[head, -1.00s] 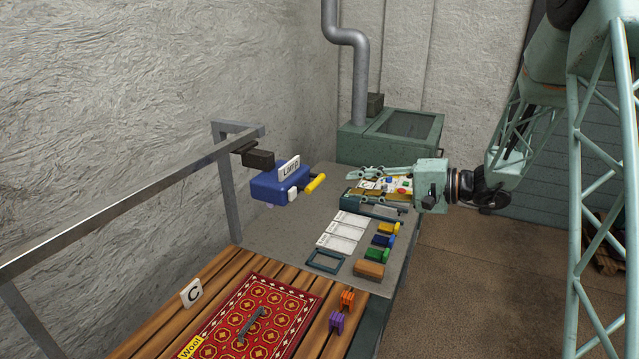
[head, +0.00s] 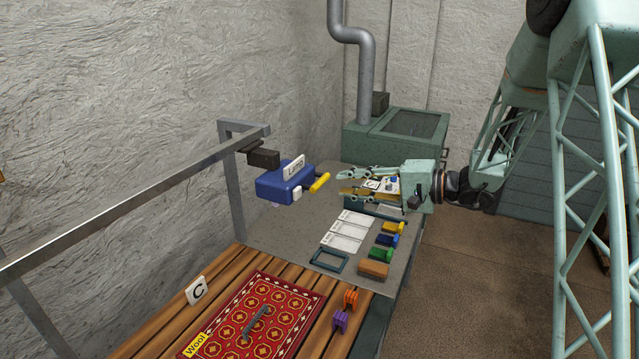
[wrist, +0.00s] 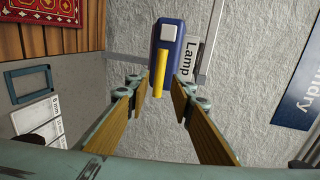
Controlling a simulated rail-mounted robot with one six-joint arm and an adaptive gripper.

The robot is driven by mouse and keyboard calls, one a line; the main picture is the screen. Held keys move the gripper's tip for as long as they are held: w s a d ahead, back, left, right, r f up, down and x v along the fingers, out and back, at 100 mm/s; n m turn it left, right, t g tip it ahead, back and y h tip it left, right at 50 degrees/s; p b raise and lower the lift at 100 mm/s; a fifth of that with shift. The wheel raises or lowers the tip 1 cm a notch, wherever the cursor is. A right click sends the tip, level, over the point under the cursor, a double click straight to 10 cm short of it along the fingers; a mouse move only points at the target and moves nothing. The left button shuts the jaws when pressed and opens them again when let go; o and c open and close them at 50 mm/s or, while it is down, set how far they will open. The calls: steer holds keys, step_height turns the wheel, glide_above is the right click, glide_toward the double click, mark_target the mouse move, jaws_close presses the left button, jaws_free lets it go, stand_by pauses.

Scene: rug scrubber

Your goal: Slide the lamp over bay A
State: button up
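The blue lamp (head: 285,185), with a white "Lamp" tag, hangs from the overhead rail (head: 130,195) near its far end. Its yellow handle (head: 320,182) points toward my gripper (head: 342,181). My gripper is open and empty, just short of the handle's end in the head view. In the wrist view the lamp (wrist: 167,45) and yellow handle (wrist: 159,73) show ahead, with the handle lined up between the open fingers (wrist: 160,88). I cannot tell whether the fingers reach around it. A "C" marker (head: 197,290) stands on the slatted bench; no bay A marker is in view.
A red patterned rug (head: 275,298) lies on the slatted bench (head: 225,275) below the rail. Cards (head: 345,238), an empty teal frame (head: 329,261) and several coloured blocks (head: 381,254) sit on the grey table below my gripper. A green cabinet (head: 395,135) stands behind.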

mark_target(322, 183)
steer(key=shift+p+x, duration=0.7)
steer(key=shift+x, duration=4.05)
steer(key=shift+c, duration=0.7)
jaws_close()
